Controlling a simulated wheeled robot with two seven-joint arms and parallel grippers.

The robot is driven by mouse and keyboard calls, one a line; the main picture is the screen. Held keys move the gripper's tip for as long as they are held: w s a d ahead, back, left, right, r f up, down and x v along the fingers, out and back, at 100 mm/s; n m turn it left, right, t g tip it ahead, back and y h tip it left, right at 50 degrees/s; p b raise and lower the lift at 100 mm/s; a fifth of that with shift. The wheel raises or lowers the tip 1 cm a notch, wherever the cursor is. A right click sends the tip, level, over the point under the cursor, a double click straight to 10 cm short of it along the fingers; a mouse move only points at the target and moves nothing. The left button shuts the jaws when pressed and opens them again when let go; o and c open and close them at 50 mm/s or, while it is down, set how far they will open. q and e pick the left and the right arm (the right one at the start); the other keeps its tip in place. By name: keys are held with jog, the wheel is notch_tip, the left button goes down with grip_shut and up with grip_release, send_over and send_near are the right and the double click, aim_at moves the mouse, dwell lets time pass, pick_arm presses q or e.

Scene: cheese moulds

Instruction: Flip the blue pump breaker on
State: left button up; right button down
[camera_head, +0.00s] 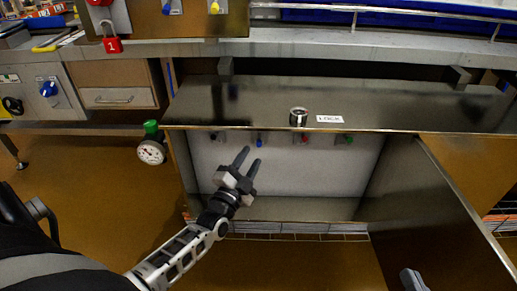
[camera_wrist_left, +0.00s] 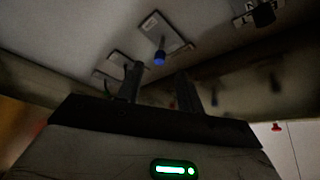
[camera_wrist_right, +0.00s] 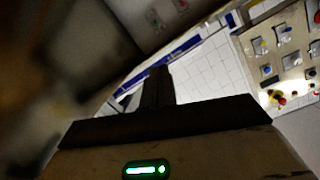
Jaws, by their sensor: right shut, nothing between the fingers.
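The blue-tipped breaker lever (camera_head: 259,142) is on the back wall inside the open cabinet, near its top edge. In the left wrist view, the blue tip (camera_wrist_left: 160,58) sticks out from a pale plate, beyond and between my left fingers. Whether it is on or off I cannot tell. My left gripper (camera_head: 250,156) is open and empty at the cabinet mouth, just below the blue lever, with a gap between them. My right gripper (camera_wrist_right: 157,85) is shut and empty in the right wrist view.
A red lever (camera_head: 305,140) and a green lever (camera_head: 348,139) are right of the blue one. The cabinet door (camera_head: 465,215) stands open at right. A gauge (camera_head: 151,151) is at left.

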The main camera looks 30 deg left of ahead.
aim_at(258, 142)
pick_arm(q)
jog(key=b+x, duration=0.1)
jog(key=x, duration=0.5)
jog(key=shift+w+b, duration=0.1)
jog(key=shift+b, duration=0.25)
pick_arm(e)
jog(key=shift+a+r+m+y, duration=0.25)
jog(key=shift+r+m+y, duration=0.1)
jog(key=shift+m+y, duration=0.05)
pick_arm(q)
jog(key=shift+c, duration=0.4)
pick_arm(e)
jog(key=shift+r+t, duration=0.15)
jog(key=shift+t, duration=0.15)
